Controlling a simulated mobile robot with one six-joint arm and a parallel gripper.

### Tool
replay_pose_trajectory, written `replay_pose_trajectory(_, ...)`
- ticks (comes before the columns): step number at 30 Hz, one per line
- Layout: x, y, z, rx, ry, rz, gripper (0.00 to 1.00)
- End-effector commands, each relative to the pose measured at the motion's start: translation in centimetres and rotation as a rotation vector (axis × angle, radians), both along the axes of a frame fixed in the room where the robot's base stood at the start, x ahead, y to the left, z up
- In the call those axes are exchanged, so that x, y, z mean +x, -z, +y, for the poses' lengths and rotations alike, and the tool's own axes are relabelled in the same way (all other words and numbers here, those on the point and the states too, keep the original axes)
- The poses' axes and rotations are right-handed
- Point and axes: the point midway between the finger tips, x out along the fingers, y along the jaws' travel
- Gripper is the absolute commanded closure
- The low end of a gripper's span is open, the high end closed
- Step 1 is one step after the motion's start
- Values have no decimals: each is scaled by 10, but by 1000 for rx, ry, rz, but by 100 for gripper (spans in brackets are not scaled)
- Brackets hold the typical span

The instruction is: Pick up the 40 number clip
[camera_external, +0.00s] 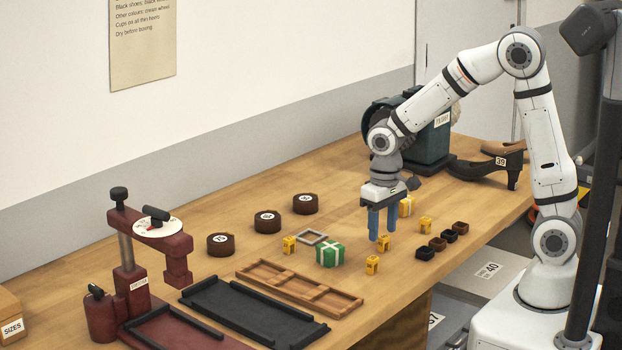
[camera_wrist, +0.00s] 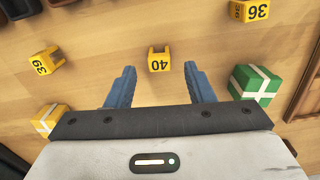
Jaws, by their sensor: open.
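The 40 number clip is a small yellow block with an open notch and a black 40 on its face. It lies on the table in the wrist view (camera_wrist: 159,64), centred just beyond and between my fingertips. In the external view it shows as a small yellow block (camera_external: 384,244) right by the fingertips. My gripper (camera_external: 382,237) points down with two blue fingers apart. They also show in the wrist view (camera_wrist: 160,74), with nothing held between them. I cannot tell how high the tips are above the table.
Similar clips marked 39 (camera_wrist: 46,61) and 36 (camera_wrist: 250,11) lie on either side. A green gift box (camera_wrist: 252,84) and a yellow one (camera_wrist: 50,121) sit near the fingers. A wooden tray (camera_external: 300,288), small dark boxes (camera_external: 425,253) and a red press (camera_external: 130,280) stand around.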

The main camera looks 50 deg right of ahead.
Motion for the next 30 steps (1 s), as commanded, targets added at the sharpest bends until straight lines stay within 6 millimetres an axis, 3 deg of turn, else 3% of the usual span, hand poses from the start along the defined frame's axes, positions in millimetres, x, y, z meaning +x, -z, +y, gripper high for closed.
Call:
replay_pose_trajectory(6, -2, 29, 0, -1, 0, 3, 52)
replay_pose_trajectory(14, -1, 31, 0, 0, 0, 0, 52)
replay_pose_trajectory(30, -1, 31, 0, 0, 0, 0, 94)
